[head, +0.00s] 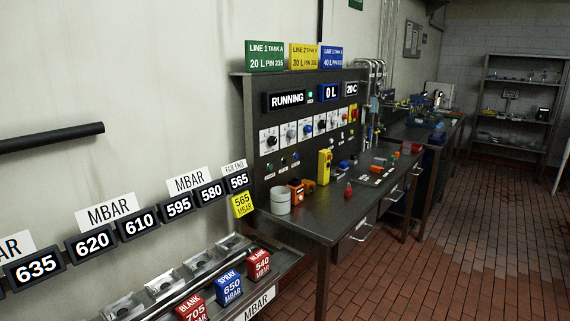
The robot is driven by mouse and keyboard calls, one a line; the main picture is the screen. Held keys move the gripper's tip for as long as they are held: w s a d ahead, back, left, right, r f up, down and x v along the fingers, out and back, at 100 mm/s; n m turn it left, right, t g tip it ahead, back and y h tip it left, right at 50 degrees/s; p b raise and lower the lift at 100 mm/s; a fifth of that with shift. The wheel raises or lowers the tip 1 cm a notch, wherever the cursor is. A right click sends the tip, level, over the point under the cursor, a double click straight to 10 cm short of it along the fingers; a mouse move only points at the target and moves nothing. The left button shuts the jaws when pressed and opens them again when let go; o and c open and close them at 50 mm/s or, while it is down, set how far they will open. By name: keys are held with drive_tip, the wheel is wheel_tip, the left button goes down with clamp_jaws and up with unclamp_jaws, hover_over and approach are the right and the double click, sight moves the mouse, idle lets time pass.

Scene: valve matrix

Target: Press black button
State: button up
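The dark control panel (300,112) stands upright at the back of a dark metal desk (325,215), against the left wall. It carries a row of knobs on white plates, including a black knob (271,141) at the left end and a blue knob (306,129). Below them is a row of small buttons, among them a dark one (270,167), a green one (283,162) and a red one (296,157). They are too small to tell surely which is the black button. My gripper is not in view.
A yellow button box (324,167), a white cup (280,201) and an orange device (296,193) stand on the desk. A lower rack with signs (230,288) fills the near left. A black bar (50,137) is at the left wall. The brick floor (480,240) at right is clear.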

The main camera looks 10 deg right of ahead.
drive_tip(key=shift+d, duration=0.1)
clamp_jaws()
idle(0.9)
